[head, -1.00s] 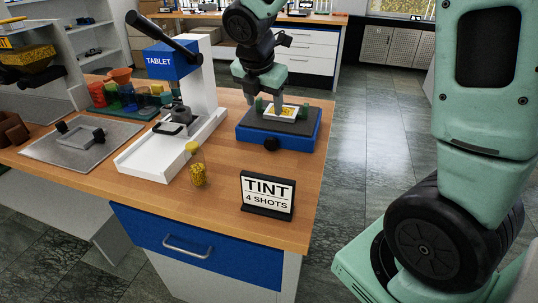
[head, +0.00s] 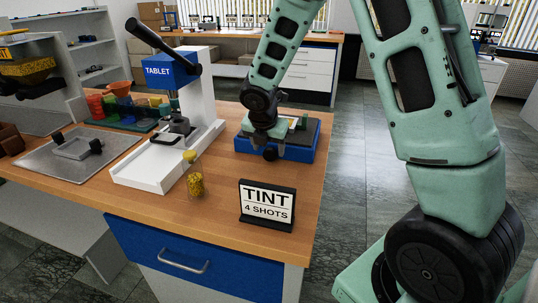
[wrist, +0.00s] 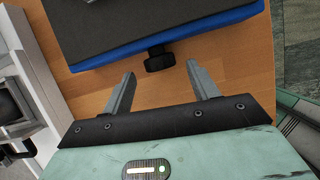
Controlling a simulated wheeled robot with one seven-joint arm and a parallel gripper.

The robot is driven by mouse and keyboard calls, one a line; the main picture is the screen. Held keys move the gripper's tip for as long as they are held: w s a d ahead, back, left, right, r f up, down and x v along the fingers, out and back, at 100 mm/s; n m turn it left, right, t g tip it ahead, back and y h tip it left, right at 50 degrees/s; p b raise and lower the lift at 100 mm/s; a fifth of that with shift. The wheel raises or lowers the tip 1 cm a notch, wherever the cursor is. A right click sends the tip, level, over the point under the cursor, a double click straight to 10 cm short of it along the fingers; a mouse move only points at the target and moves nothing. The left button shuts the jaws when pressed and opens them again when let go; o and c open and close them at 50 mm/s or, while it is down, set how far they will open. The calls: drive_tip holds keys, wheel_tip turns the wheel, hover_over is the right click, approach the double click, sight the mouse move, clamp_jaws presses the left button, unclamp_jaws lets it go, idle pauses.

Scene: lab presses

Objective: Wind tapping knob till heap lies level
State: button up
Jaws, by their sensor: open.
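The blue tapping unit (head: 312,150) with a dark top stands at the table's right rear corner. Its black knob (head: 270,154) sticks out of the front face; it also shows in the wrist view (wrist: 159,60). My gripper (wrist: 161,69) is open and empty, its fingertips on either side of the knob in that view. Whether a finger touches the knob cannot be told. In the head view my gripper (head: 264,146) hangs at the unit's front. The heap on the unit's top is mostly hidden behind my wrist.
The white tablet press (head: 150,165) with its blue head and black lever stands left of the unit. A metal plate (head: 40,165) lies further left. Bare wood lies around the sign.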

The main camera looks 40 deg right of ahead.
sight(271, 152)
drive_tip(key=shift+x, duration=1.45)
drive_tip(key=c, duration=1)
drive_tip(key=shift+s+d+f+t+y+b, duration=0.15)
drive_tip(key=shift+t+y+b, duration=0.3)
drive_tip(key=shift+b, duration=0.6)
drive_tip(key=shift+m+t+y+b, duration=0.3)
drive_tip(key=shift+t+y+b, duration=0.05)
drive_tip(key=shift+t+b, duration=0.4)
drive_tip(key=o, duration=1)
drive_tip(key=shift+r, duration=0.25)
